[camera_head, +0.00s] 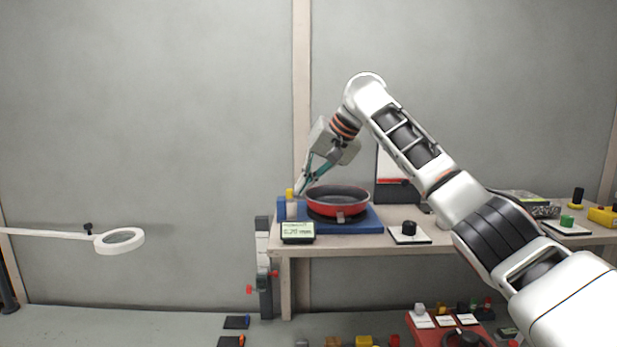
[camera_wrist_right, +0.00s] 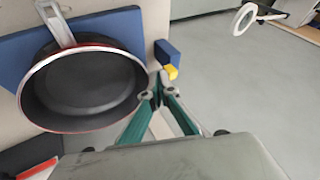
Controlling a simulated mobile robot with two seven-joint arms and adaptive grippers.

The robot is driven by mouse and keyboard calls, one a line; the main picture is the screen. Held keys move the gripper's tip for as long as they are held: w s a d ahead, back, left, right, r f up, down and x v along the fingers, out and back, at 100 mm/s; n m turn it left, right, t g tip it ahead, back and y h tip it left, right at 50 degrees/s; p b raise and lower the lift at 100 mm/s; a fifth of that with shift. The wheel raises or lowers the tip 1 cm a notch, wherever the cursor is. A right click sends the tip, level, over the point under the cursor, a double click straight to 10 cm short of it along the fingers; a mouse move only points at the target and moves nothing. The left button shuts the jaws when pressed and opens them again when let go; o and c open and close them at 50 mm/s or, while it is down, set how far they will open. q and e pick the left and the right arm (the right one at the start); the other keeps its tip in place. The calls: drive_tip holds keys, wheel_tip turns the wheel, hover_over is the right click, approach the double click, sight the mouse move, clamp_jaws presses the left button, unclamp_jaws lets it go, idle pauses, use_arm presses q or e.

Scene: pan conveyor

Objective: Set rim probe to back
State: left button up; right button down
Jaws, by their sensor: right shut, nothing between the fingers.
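A blue block with a yellow top (camera_head: 282,208), which looks like the rim probe, stands at the left of a red-rimmed dark pan (camera_head: 350,201). The pan sits on a blue base (camera_head: 372,222). In the right wrist view the block's yellow part (camera_wrist_right: 171,72) lies just beyond my fingertips, and the pan (camera_wrist_right: 50,113) is to their left. My right gripper (camera_head: 301,187) is shut and empty, pointing down beside the pan's left rim; its teal fingers (camera_wrist_right: 157,86) also show in the wrist view. I cannot tell whether they touch the block. My left gripper is out of view.
A small display (camera_head: 298,231) stands at the bench's front left corner, and a black knob on a white plate (camera_head: 408,231) is to its right. A ring magnifier (camera_head: 119,240) reaches in from the left. Several small parts lie on the lower front surface.

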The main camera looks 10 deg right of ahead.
idle(0.3)
drive_tip(key=shift+w+a, duration=0.15)
drive_tip(key=shift+a, duration=0.6)
drive_tip(key=shift+w+a, duration=0.15)
drive_tip(key=shift+a, duration=0.55)
